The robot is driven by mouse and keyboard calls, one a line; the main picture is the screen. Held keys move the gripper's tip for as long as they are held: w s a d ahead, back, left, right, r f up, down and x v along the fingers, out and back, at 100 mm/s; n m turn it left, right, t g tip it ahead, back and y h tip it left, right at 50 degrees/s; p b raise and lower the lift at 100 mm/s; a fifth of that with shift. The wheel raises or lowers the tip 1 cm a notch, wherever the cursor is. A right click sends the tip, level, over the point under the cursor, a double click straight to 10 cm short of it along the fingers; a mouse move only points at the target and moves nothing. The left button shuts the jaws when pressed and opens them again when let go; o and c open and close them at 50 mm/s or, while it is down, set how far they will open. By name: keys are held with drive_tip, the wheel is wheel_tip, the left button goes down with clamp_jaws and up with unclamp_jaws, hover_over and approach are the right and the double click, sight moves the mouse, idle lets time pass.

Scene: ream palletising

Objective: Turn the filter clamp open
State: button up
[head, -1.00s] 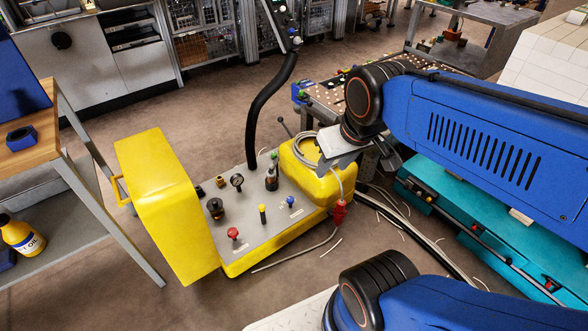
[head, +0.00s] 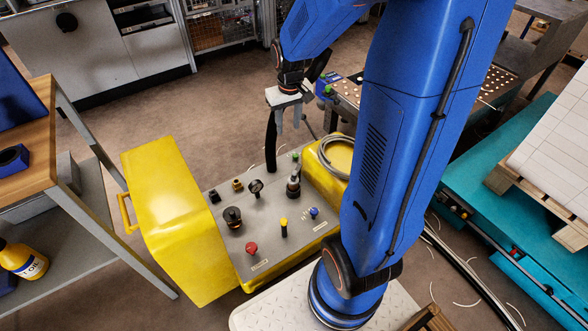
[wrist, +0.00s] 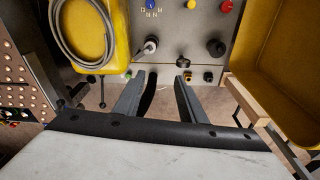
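The yellow machine's grey panel (head: 268,235) carries several fittings. No part is plainly labelled as the filter clamp. The black fitting seems to show in the wrist view (wrist: 182,62). My gripper (head: 285,122) hangs above the panel's far edge with fingers pointing down. In the wrist view its fingers (wrist: 160,78) are apart, with no panel fitting gripped.
The panel also has a dark knob (head: 232,217), and red (head: 251,248), yellow (head: 284,226) and blue (head: 314,212) controls. A yellow hood (head: 165,215) stands at left. A coiled grey hose (head: 336,155) lies at right. A wooden-topped bench (head: 35,145) stands far left.

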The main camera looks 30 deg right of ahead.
drive_tip(key=g, duration=0.2)
hover_over(294, 171)
wheel_tip(294, 171, down, 14)
wheel_tip(294, 171, down, 18)
drive_tip(key=shift+s+r, duration=0.1)
drive_tip(key=shift+s, duration=0.05)
clamp_jaws()
